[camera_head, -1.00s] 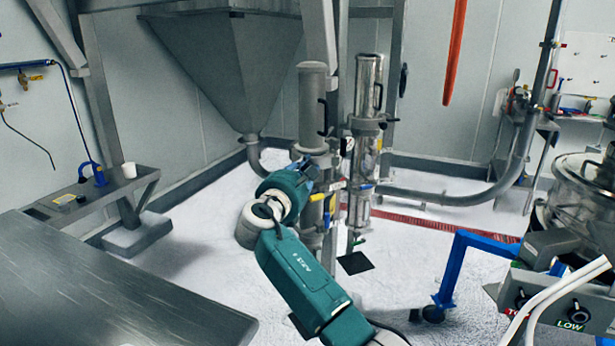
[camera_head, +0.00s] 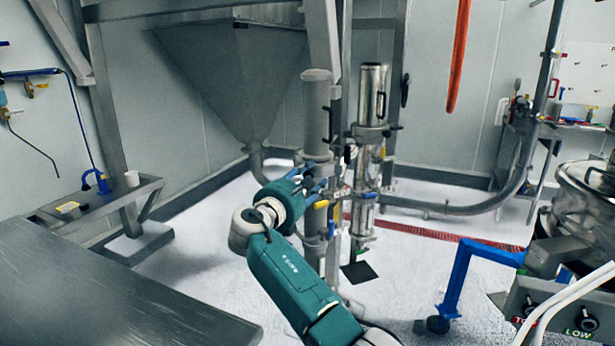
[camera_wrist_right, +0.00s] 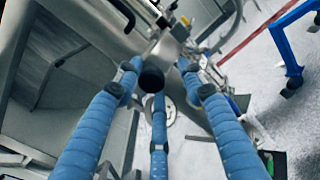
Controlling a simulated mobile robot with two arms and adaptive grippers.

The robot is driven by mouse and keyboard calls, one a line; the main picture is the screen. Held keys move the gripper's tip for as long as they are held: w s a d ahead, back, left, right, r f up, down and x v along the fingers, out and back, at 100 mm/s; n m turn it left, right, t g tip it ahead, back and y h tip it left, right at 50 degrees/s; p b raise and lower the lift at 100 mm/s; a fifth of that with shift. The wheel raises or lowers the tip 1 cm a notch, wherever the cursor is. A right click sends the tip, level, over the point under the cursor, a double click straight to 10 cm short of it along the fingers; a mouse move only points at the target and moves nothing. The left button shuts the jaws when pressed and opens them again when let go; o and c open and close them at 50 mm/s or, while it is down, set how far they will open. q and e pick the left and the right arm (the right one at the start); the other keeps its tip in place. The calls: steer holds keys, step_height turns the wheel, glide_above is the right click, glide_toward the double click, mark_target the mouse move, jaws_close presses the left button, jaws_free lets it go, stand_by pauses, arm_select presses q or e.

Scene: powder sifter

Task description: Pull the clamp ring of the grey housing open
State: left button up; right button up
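The grey housing (camera_head: 317,110) is the dull upright column left of a shiny steel one in the head view. Its clamp ring (camera_head: 318,151) appears as a band around the column just above my right gripper; details are too small to tell. My right gripper (camera_head: 314,184) is at the front left of the column, below that band. In the right wrist view its blue fingers (camera_wrist_right: 157,78) are spread, with a dark round knob (camera_wrist_right: 152,79) between or just beyond their tips. I cannot tell whether they touch it. My left gripper is not in view.
The shiny steel column (camera_head: 371,95) stands close at the right, with yellow and blue valve handles (camera_head: 321,204) low on the grey column. A steel table (camera_head: 120,290) fills the lower left. A blue-framed stand (camera_head: 462,265) and control box (camera_head: 555,310) are at the right.

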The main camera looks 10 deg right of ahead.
steer(key=shift+w+r, duration=0.1)
steer(key=shift+s+a+r, duration=0.1)
steer(key=shift+s+a, duration=0.1)
steer(key=v, duration=0.6)
steer(key=shift+s, duration=0.45)
steer(key=shift+a, duration=0.1)
